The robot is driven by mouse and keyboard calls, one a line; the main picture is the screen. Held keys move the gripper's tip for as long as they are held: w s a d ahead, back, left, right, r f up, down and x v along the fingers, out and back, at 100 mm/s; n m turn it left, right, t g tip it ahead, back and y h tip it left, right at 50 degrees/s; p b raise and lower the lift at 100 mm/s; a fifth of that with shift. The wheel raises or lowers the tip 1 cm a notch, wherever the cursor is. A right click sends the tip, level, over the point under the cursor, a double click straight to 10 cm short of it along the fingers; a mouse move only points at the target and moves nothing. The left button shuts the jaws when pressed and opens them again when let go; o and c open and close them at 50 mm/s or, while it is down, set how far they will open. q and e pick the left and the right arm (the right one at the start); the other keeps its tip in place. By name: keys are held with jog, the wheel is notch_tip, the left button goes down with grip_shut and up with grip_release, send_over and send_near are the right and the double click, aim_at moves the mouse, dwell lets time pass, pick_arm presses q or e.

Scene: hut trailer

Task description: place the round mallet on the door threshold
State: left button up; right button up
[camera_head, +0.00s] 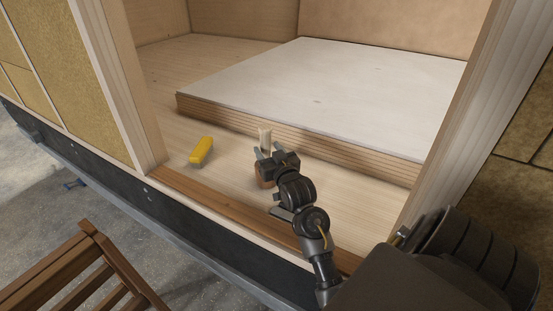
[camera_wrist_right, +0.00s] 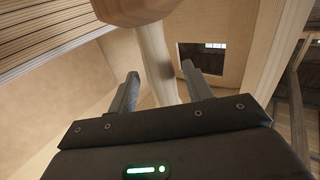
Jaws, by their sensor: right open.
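In the right wrist view the open fingers (camera_wrist_right: 160,72) flank the pale handle (camera_wrist_right: 152,55), with a gap visible, and the rounded head (camera_wrist_right: 135,8) is at the top edge. The door threshold (camera_head: 205,196) is a bare brown wooden strip across the opening, nearer than the mallet. My left gripper is out of view.
A yellow block-like object (camera_head: 202,151) lies on the floor left of the mallet. A raised platform with a white top (camera_head: 330,85) stands behind. Door posts (camera_head: 130,95) bound the opening. A brown wooden slatted piece (camera_head: 75,275) is outside at lower left.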

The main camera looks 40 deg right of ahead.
jog(key=b+v, duration=0.1)
jog(key=v, duration=0.7)
jog(key=shift+r, duration=0.1)
